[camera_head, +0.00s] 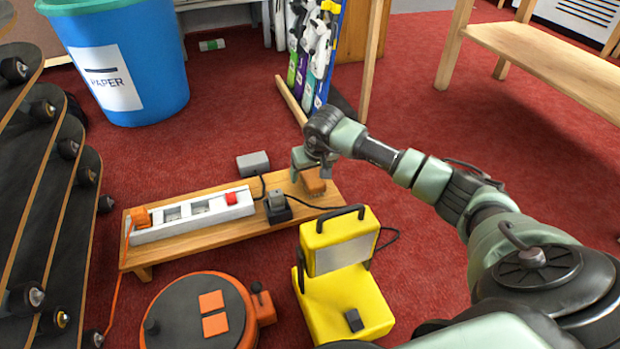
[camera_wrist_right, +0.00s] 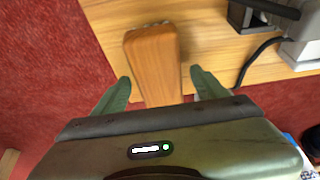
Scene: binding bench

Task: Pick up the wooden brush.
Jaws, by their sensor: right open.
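The wooden brush (camera_head: 314,184) lies at the right end of a low wooden bench, its brown back up and bristles at one edge. In the right wrist view the brush (camera_wrist_right: 154,62) runs from the board toward my palm. My right gripper (camera_head: 306,166) is just above and behind it. In the wrist view its two green fingers (camera_wrist_right: 160,76) stand apart on either side of the brush, with gaps showing on both sides. The near end of the brush is hidden by the gripper body. My left gripper is not in view.
A white power strip (camera_head: 190,218) with an orange plug and a dark plug block (camera_head: 277,208) with a cable share the bench (camera_head: 215,236). A yellow machine (camera_head: 345,290) and an orange cable reel (camera_head: 170,310) stand in front. A grey box (camera_head: 253,163) lies behind.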

